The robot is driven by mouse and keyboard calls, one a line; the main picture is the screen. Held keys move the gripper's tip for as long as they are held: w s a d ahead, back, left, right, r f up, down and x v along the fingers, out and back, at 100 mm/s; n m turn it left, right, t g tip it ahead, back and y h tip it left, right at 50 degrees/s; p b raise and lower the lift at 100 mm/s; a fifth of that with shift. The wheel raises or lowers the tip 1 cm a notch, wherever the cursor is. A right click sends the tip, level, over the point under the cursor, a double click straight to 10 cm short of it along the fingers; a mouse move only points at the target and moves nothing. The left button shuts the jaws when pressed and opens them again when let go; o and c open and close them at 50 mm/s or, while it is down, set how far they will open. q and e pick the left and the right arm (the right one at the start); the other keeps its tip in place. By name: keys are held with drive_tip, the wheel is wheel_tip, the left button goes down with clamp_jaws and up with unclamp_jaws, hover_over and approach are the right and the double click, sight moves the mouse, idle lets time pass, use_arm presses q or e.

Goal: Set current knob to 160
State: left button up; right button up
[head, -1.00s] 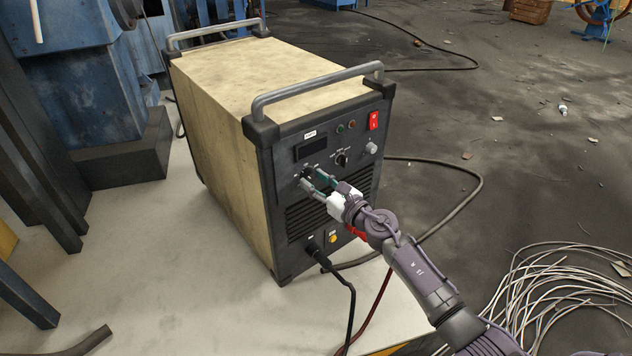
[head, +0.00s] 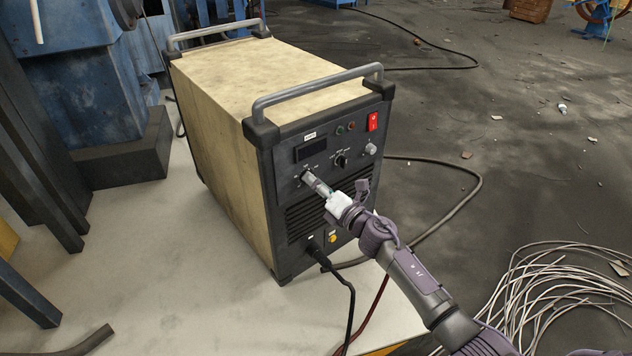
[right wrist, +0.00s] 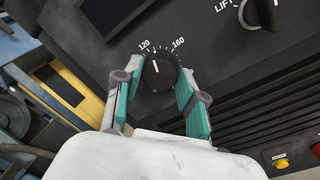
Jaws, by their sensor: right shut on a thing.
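The current knob (right wrist: 158,72) is a round black dial with a white pointer line on the dark front panel of the welding machine (head: 240,85). In the right wrist view the labels 120 and 160 stand above it, and the pointer is tipped to the upper left, closer to 120. My right gripper (right wrist: 160,80) has one teal-lined finger on each side of the knob and is shut on it. In the head view the right gripper (head: 309,178) reaches the panel from the lower right and mostly hides the knob. My left gripper is not in view.
A selector knob (head: 341,160), a red switch (head: 373,122) and a dark display (head: 310,148) are close by on the panel. A black cable (head: 345,290) plugs in below. Metal handles (head: 318,90) rise above the machine. Coiled wire (head: 550,285) lies at the right.

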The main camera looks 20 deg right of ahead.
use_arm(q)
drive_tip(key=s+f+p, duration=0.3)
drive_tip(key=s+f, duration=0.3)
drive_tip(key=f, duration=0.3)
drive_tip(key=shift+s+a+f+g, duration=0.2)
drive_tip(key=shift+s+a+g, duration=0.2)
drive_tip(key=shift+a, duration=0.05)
use_arm(e)
drive_tip(key=shift+f+m+h, duration=0.1)
drive_tip(key=shift+m+h, duration=0.2)
drive_tip(key=shift+m, duration=2.4)
drive_tip(key=shift+f+m+h, duration=0.1)
drive_tip(key=shift+m+h, duration=0.2)
drive_tip(key=shift+m, duration=2.4)
drive_tip(key=o, duration=1.1)
drive_tip(key=shift+r, duration=0.1)
drive_tip(key=shift+o, duration=0.2)
drive_tip(key=shift+s, duration=0.1)
drive_tip(key=v, duration=1.2)
drive_tip(key=shift+f, duration=0.2)
